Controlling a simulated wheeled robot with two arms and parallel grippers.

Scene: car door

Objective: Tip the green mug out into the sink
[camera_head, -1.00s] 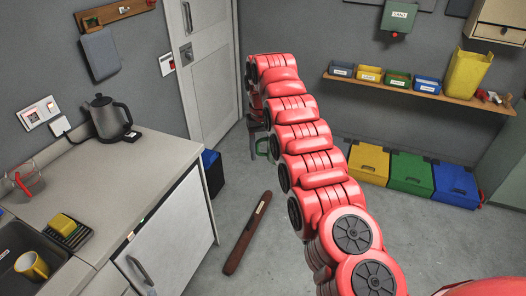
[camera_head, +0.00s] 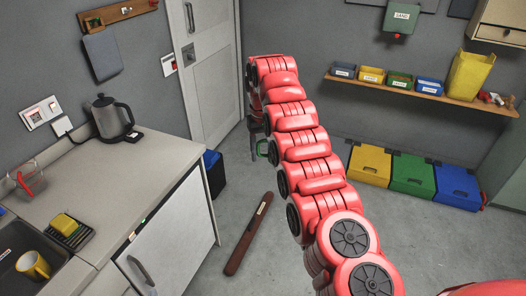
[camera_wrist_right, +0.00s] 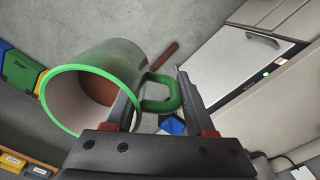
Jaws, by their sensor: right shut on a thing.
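The green mug (camera_wrist_right: 112,56) shows large in the right wrist view, with a bright green rim and handle, a greyish body and something brown inside. Its mouth faces the wrist camera. My right gripper (camera_wrist_right: 155,84) has its fingers on either side of the handle and is shut on the mug. In the head view, my right gripper (camera_head: 254,138) is at the far end of the red arm, above the floor near the door. The dark sink (camera_head: 12,243) is at the lower left, partly cut off. My left gripper is out of view.
A yellow mug (camera_head: 33,265) is at the sink, beside a rack with a yellow sponge (camera_head: 64,224). A kettle (camera_head: 112,117) and a clear jug with a red handle (camera_head: 24,184) stand on the counter (camera_head: 125,178). A brown bar (camera_head: 250,233) lies on the floor.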

